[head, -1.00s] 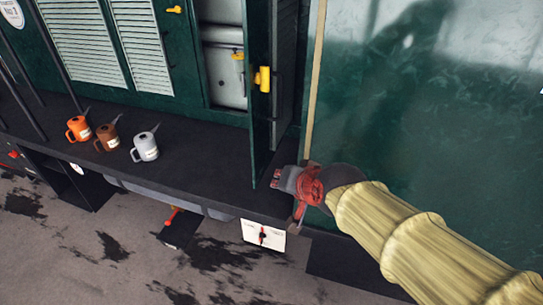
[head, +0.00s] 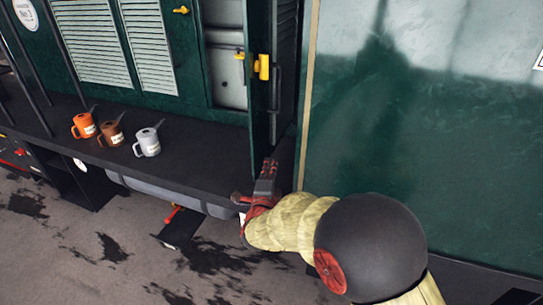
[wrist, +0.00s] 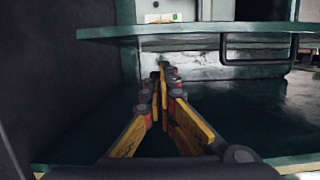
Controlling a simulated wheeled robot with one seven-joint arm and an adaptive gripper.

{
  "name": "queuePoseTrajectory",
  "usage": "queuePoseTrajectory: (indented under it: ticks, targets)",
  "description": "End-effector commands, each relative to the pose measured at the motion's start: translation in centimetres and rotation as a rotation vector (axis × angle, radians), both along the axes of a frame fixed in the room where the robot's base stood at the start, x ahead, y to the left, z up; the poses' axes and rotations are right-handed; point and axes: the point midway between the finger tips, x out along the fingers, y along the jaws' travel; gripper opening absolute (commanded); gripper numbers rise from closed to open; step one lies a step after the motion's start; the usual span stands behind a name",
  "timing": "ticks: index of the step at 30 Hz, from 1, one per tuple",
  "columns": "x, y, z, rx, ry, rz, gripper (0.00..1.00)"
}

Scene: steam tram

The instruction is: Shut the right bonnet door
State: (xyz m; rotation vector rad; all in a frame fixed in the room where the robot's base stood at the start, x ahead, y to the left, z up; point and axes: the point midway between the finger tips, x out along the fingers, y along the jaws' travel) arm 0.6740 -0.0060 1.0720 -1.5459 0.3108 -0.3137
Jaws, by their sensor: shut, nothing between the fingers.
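The right bonnet door (head: 260,115) stands open in the head view, a tall dark green panel seen almost edge-on and sticking out toward me. Contact cannot be told.
An orange can (head: 83,126), a brown can (head: 111,133) and a grey can (head: 147,142) stand on the dark running board (head: 190,160), left of the door. A large green cab wall (head: 400,130) rises to the right. Louvred doors (head: 90,40) are at left.

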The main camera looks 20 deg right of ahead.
Motion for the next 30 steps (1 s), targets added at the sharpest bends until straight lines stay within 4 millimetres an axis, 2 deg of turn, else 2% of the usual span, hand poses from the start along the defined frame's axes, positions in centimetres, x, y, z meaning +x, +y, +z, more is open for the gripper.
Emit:
queuePoseTrajectory:
  ticks: [16,21,30]
  targets:
    - [7.7,-3.2,0.0,-0.002,0.001,0.001,0.00]
    - [8.7,-3.6,0.0,-0.001,0.003,0.002,0.00]
    - [8.8,-3.7,0.1,-0.002,0.002,0.002,0.00]
